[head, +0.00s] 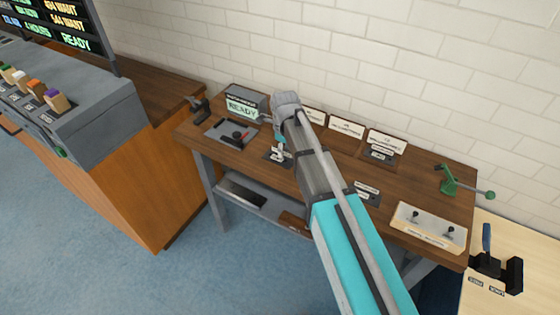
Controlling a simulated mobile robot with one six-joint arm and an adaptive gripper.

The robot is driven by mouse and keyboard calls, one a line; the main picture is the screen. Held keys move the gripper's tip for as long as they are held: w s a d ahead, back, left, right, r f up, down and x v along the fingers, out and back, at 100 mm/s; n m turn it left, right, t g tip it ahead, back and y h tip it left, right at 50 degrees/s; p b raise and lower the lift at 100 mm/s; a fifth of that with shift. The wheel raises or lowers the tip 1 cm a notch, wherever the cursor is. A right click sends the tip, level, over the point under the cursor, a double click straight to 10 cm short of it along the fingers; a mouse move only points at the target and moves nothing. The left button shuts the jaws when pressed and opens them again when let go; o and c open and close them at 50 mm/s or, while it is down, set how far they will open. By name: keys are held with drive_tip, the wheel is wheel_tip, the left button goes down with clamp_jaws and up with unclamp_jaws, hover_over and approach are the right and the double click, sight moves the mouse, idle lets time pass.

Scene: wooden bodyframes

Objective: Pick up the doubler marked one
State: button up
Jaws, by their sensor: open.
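My arm reaches over the wooden workbench (327,177), and my gripper (279,141) points down above its left-middle part. The gripper is open. Just below its fingers is a small dark piece with a pale marked top (277,156); I cannot tell whether they touch. Similar small dark pieces with pale labels lie at the back right (379,154) and at the middle right (366,194). Their markings are too small to read, so I cannot tell which is the doubler marked one. My arm hides part of the bench middle.
White label cards (346,129) line the back. A green lever tool (450,182) and a cream switch box (428,226) are at the right.

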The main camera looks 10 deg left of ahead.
drive_tip(key=shift+f, duration=0.5)
clamp_jaws()
idle(0.3)
